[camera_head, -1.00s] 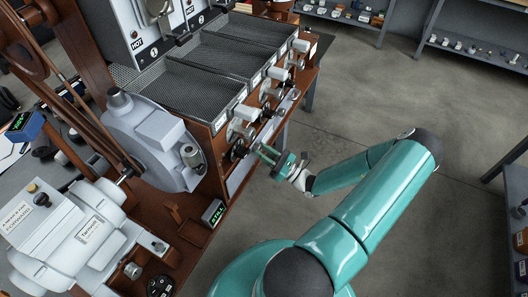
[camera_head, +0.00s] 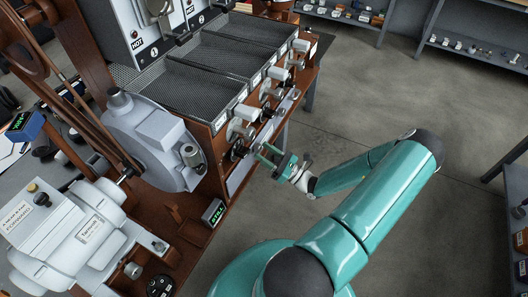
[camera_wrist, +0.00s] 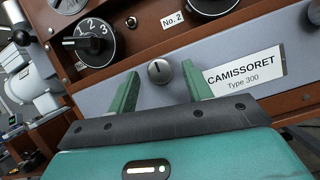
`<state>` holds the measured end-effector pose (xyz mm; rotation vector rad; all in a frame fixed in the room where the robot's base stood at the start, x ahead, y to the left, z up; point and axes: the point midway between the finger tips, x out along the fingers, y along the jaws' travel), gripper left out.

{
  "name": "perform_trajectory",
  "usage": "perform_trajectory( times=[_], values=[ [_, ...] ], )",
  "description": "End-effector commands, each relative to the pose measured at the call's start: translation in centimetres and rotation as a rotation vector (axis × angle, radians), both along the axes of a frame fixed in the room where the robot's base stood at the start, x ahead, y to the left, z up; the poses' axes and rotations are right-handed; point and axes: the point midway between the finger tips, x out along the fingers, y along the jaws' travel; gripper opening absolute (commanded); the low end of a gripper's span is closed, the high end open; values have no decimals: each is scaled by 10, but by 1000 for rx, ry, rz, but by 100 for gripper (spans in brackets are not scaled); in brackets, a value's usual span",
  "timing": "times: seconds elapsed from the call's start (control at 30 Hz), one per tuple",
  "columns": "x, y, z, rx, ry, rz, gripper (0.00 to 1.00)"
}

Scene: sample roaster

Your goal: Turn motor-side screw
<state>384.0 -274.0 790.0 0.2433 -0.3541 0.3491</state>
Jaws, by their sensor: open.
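A round slotted screw (camera_wrist: 159,71) sits in a long grey panel (camera_wrist: 120,98) on the front of the roaster, left of a white label reading CAMISSORET Type 300 (camera_wrist: 243,70). Its slot looks close to upright in the picture. My gripper (camera_wrist: 161,76) is open, its two green fingers apart on the left and right of the screw. I cannot tell how far the fingertips are from the panel. In the head view my gripper (camera_head: 268,157) is at the motor end of the roaster front, and the screw cannot be made out there.
A black numbered knob (camera_wrist: 92,42) is above and left of the screw. The white motor (camera_head: 85,235) and a grey round housing (camera_head: 150,145) stand left of my gripper. The floor to the right (camera_head: 350,110) is clear.

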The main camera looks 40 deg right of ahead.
Motion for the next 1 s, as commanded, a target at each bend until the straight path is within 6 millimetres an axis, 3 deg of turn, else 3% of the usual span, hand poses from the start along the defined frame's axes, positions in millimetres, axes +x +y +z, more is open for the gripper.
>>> perform_trajectory(
  times=[0.4,0.6,1.0],
  values=[
    [-76,-26,-33,1,2,-3,50],
    [-104,-35,-45,-1,0,-1,50],
    [-114,-37,-48,1,-1,0,50]
  ],
)
